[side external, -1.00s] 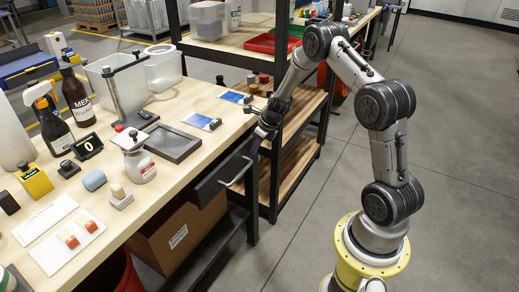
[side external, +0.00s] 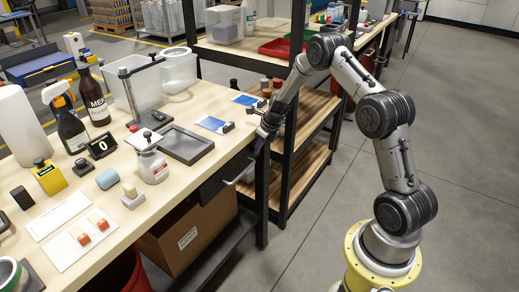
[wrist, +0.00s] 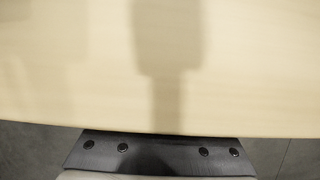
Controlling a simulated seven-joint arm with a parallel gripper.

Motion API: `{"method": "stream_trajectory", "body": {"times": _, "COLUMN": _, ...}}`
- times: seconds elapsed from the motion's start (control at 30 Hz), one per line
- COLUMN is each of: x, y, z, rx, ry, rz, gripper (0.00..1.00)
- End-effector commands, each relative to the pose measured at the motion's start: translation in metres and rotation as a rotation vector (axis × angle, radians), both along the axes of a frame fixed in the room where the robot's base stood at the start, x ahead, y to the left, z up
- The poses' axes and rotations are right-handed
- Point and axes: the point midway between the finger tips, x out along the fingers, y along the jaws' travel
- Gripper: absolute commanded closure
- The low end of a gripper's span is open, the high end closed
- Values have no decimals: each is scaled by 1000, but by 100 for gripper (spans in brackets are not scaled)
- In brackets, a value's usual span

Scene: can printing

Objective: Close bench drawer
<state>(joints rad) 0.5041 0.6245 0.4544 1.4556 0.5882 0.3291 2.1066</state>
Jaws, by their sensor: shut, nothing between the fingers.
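My gripper (side external: 261,141) is shut and empty, pointing down at the bench's front edge by the drawer's right end. Contact with the drawer cannot be made out. In the wrist view the bench top (wrist: 70,75) fills most of the picture, with a shadow on it. A dark bolted part (wrist: 160,152) shows below its edge.
A grey tray (side external: 187,145), blue-and-white cards (side external: 212,124) and a white bottle (side external: 151,160) stand on the bench near its front edge. A black shelf post (side external: 291,100) rises close to my gripper. A cardboard box (side external: 185,232) sits below. The floor in front is clear.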

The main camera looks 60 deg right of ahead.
Motion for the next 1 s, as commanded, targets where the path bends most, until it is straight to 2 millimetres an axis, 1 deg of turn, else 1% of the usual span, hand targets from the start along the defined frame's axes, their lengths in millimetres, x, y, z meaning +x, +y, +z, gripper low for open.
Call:
{"method": "stream_trajectory", "body": {"times": 0.03, "x": 5, "y": 0, "z": 3, "rx": -7, "ry": -11, "rz": 1, "gripper": 100}}
{"method": "stream_trajectory", "body": {"times": 0.1, "x": 6, "y": 0, "z": 3, "rx": -7, "ry": -12, "rz": 1, "gripper": 100}}
{"method": "stream_trajectory", "body": {"times": 0.27, "x": -1, "y": 0, "z": 4, "rx": -6, "ry": -13, "rz": 0, "gripper": 100}}
{"method": "stream_trajectory", "body": {"times": 0.37, "x": -16, "y": 0, "z": 3, "rx": -6, "ry": -9, "rz": -1, "gripper": 100}}
{"method": "stream_trajectory", "body": {"times": 0.5, "x": -44, "y": 0, "z": 2, "rx": -2, "ry": -3, "rz": -4, "gripper": 100}}
{"method": "stream_trajectory", "body": {"times": 0.53, "x": -43, "y": -1, "z": 13, "rx": -5, "ry": -9, "rz": -1, "gripper": 100}}
{"method": "stream_trajectory", "body": {"times": 0.6, "x": -49, "y": -1, "z": 28, "rx": -5, "ry": -8, "rz": 0, "gripper": 100}}
{"method": "stream_trajectory", "body": {"times": 0.8, "x": -65, "y": -1, "z": 65, "rx": -4, "ry": -5, "rz": 1, "gripper": 100}}
{"method": "stream_trajectory", "body": {"times": 0.9, "x": -71, "y": 0, "z": 78, "rx": -3, "ry": -5, "rz": 0, "gripper": 100}}
{"method": "stream_trajectory", "body": {"times": 1.0, "x": -75, "y": 0, "z": 87, "rx": -1, "ry": -3, "rz": 0, "gripper": 100}}
